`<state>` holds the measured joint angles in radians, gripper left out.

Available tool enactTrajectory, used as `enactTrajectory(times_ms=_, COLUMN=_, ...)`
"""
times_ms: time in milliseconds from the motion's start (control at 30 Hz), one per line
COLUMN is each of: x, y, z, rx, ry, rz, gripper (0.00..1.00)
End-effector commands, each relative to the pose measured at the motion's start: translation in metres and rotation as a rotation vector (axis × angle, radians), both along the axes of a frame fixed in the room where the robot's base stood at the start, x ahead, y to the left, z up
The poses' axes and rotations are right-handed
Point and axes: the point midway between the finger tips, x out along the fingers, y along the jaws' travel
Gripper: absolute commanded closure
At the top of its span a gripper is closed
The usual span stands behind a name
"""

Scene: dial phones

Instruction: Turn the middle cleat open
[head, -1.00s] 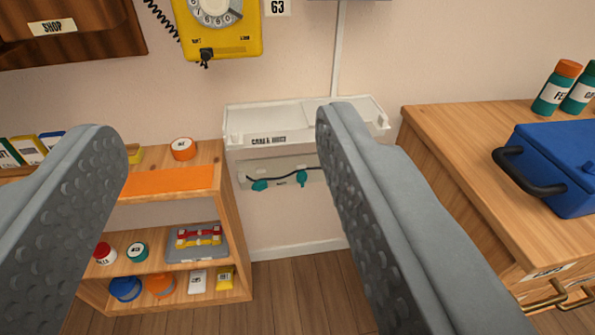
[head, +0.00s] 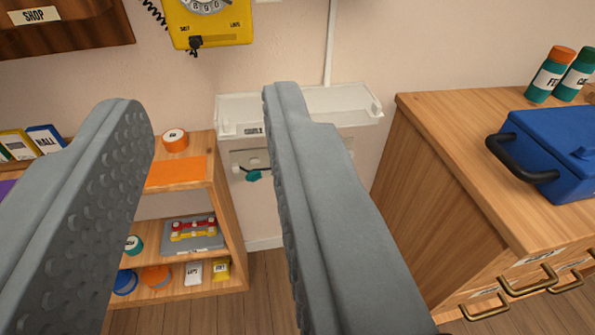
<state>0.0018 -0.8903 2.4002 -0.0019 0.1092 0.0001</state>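A pale cleat panel (head: 238,160) is on the wall under a white tray. One teal cleat (head: 252,175) shows on it, with a short piece of dark cable beside it. The right part of the panel is hidden behind my right finger, so I cannot tell which cleat is the middle one or how it is turned. My gripper (head: 207,98) is open and empty, with its two grey fingers large in the foreground. The visible cleat lies in the gap between the fingers, well beyond them and close to the right finger.
The white tray (head: 350,115) juts out above the panel. A wooden shelf (head: 232,225) with tapes and small boxes stands at left. A wooden cabinet (head: 430,170) with a blue box (head: 560,150) stands at right. A yellow dial phone (head: 215,30) hangs above.

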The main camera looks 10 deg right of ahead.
Motion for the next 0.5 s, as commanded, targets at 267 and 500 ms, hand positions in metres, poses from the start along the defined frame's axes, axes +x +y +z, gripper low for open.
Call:
enactTrajectory(times_ms=267, x=0.063, y=-0.009, z=-0.022, rx=-0.021, ry=0.004, rz=-0.022, gripper=0.67)
enactTrajectory(times_ms=500, x=0.125, y=-0.020, z=-0.052, rx=-0.043, ry=0.000, rz=-0.038, gripper=0.67)
